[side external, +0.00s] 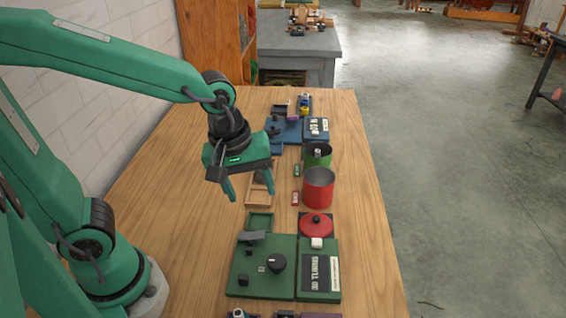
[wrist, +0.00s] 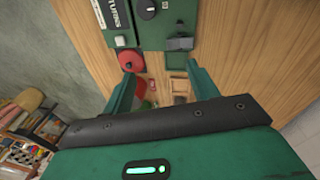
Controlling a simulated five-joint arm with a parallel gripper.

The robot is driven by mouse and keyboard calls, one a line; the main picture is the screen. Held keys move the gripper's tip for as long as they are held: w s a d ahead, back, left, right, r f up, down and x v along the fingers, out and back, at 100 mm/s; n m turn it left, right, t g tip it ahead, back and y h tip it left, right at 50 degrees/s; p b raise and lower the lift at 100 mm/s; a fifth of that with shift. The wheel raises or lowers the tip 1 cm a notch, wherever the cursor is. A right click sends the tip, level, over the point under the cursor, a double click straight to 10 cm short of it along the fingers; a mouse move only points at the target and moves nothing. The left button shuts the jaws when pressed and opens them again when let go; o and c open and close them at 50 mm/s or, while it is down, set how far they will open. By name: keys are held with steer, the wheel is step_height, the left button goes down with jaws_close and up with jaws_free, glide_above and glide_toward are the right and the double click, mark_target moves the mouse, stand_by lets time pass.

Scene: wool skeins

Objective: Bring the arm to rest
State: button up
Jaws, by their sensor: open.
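My gripper (side external: 250,192) hangs above the wooden table, left of the red can, with its two green fingers apart and nothing between them. In the wrist view its fingers (wrist: 160,84) are spread, and the table shows between them. My arm reaches in from the left and is bent downward at the wrist. The gripper does not touch anything that I can see.
A red can (side external: 318,187) and a green can (side external: 317,155) stand right of my gripper. A green station (side external: 262,267) with a dark knob lies in front, and a red disc (side external: 316,226) lies behind its right part. Blue boxes (side external: 284,130) lie farther back. The table's left side (side external: 165,190) is clear.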

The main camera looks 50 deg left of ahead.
steer(key=s+a+r+m+t, duration=0.3)
steer(key=s+a+r+m, duration=0.2)
steer(key=a+m, duration=0.3)
steer(key=shift+r+m+y, duration=0.3)
steer(key=shift+r+m, duration=0.35)
steer(key=shift+m, duration=0.65)
steer(key=shift+s, duration=0.1)
